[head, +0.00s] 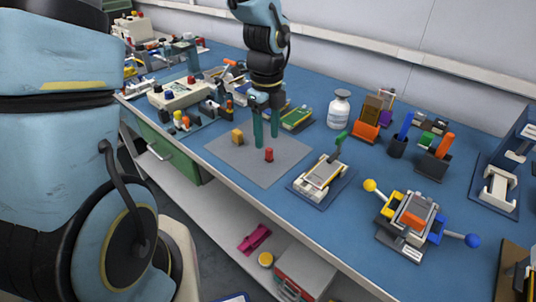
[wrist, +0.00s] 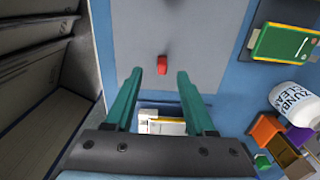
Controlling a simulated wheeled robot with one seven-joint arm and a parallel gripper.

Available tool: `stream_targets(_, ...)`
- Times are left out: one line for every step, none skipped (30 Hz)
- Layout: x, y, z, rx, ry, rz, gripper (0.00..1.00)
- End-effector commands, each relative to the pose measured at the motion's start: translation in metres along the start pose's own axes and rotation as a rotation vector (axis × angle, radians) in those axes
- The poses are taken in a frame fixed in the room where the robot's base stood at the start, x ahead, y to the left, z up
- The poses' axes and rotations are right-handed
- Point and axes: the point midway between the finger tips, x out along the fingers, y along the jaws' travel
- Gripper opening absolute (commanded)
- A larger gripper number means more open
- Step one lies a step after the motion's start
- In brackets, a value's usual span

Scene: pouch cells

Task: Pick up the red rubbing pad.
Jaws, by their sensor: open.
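The red rubbing pad (head: 269,155) is a small red block standing on a grey mat (head: 287,169) on the blue bench. In the wrist view the red pad (wrist: 162,65) lies ahead of the fingertips, roughly midway between them, on the bare grey mat (wrist: 135,32). My gripper (head: 266,146) hangs over the mat with its two green fingers pointing down, the pad close to the right finger in the head view. In the wrist view my gripper (wrist: 162,75) is open, with nothing between its fingers.
A clamp fixture (head: 321,175) is to the right, a green tray (head: 297,118) and white bottle (head: 339,110) behind. The bench front edge borders the mat; a fixture with yellow and blue knobs (head: 412,222) is farther right.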

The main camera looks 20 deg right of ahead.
Motion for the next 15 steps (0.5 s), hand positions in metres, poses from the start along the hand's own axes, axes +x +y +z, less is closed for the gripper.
stream_targets(0.003,0.0,-0.001,0.001,0.001,0.001,0.55)
stream_targets(0.004,0.0,-0.001,0.001,0.001,0.001,0.55)
stream_targets(0.007,0.0,-0.001,0.001,0.001,0.0,0.55)
stream_targets(0.01,-0.001,-0.001,0.0,0.001,0.001,0.55)
stream_targets(0.013,-0.001,-0.002,0.0,0.001,0.002,0.55)
stream_targets(0.019,-0.001,-0.003,0.0,0.002,0.003,0.55)
stream_targets(0.023,-0.002,-0.004,0.001,0.002,0.003,0.55)
stream_targets(0.028,-0.002,-0.004,0.0,0.002,0.004,0.55)
stream_targets(0.034,-0.003,-0.005,0.002,0.001,0.004,0.55)
stream_targets(0.038,-0.003,-0.005,0.001,0.001,0.003,0.55)
stream_targets(0.043,-0.003,-0.005,0.0,0.001,0.003,0.55)
stream_targets(0.047,-0.003,-0.004,0.0,0.001,0.002,0.55)
stream_targets(0.05,-0.004,-0.005,0.0,0.001,0.001,0.55)
stream_targets(0.052,-0.004,-0.005,0.0,0.001,0.001,0.55)
stream_targets(0.054,-0.003,-0.004,-0.001,0.001,0.0,0.55)
